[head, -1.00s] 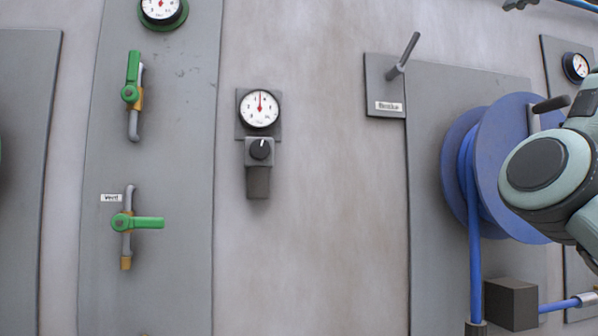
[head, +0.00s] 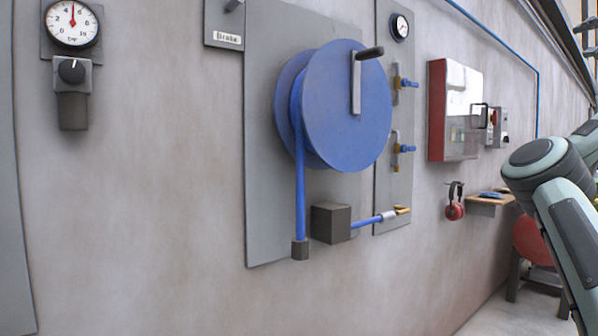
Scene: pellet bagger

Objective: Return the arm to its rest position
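My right arm (head: 545,172) comes in at the right edge of the head view. A pale green and grey joint and a link running down to the lower right show. The arm is clear of the wall in the picture and covers part of the far right background. The gripper at its end does not show, so its fingers cannot be judged. My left arm and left gripper are not in the view.
A blue hose reel (head: 345,105) with a crank handle is on the wall, above a dark block (head: 331,222). Further right are a red-sided cabinet (head: 455,110), red ear defenders (head: 454,205), a small shelf (head: 490,203) and a red round object (head: 533,240) on legs.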

